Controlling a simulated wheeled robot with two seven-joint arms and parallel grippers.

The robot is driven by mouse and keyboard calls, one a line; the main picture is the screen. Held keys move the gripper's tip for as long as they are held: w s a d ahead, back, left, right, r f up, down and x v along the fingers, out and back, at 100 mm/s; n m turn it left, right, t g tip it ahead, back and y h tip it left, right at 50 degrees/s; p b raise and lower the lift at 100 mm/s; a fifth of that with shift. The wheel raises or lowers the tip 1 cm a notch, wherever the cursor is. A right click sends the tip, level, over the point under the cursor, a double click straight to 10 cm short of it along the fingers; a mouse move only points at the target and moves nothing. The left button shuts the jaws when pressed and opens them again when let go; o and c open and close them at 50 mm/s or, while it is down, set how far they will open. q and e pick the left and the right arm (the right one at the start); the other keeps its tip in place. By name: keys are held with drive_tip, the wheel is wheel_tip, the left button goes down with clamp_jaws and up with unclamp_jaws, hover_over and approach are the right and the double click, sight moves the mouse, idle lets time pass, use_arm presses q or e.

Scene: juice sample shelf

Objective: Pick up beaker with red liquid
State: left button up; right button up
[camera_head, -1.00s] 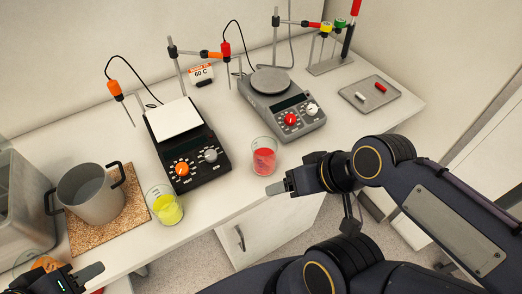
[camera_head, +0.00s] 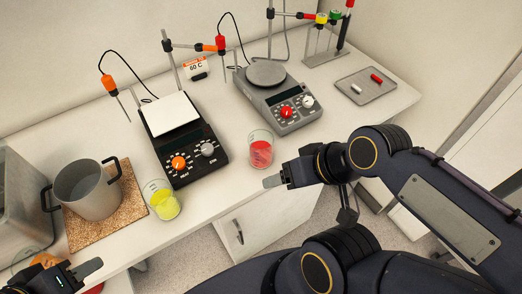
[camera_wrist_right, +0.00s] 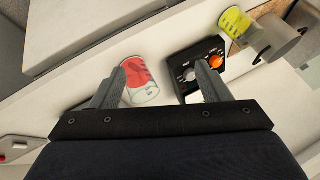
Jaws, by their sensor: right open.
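The beaker with red liquid (camera_head: 260,152) stands upright on the bench near its front edge, in front of the grey hot plate. My right gripper (camera_head: 273,182) is just in front of it, past the bench edge, apart from it. In the right wrist view the open fingers (camera_wrist_right: 158,80) have the red beaker (camera_wrist_right: 140,84) ahead of them, partly behind the left-hand finger. My left gripper (camera_head: 84,272) is at the bottom left corner of the head view, partly cut off, and its jaw opening cannot be judged.
A beaker with yellow liquid (camera_head: 164,205) stands near the front edge. A metal pot (camera_head: 90,195) is on a cork mat (camera_head: 133,215). A black hot plate (camera_head: 190,160) and a grey one (camera_head: 272,95) stand behind. A tray (camera_head: 366,92) is at right.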

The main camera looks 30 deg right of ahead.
drive_tip(key=shift+o, duration=1.8)
drive_tip(key=shift+w+d+n, duration=0.1)
drive_tip(key=shift+w+n, duration=0.1)
drive_tip(key=shift+n, duration=0.1)
drive_tip(key=n+g+h+b, duration=0.1)
drive_tip(key=n+g+h, duration=0.4)
drive_tip(key=n, duration=1.5)
approach(261, 140)
drive_tip(key=s+y, duration=0.1)
drive_tip(key=s, duration=0.1)
drive_tip(key=shift+g, duration=0.3)
drive_tip(key=shift+s+a+f, duration=0.1)
drive_tip(key=shift+f, duration=1.45)
drive_tip(key=shift+a+f, duration=0.15)
drive_tip(key=shift+f, duration=1.35)
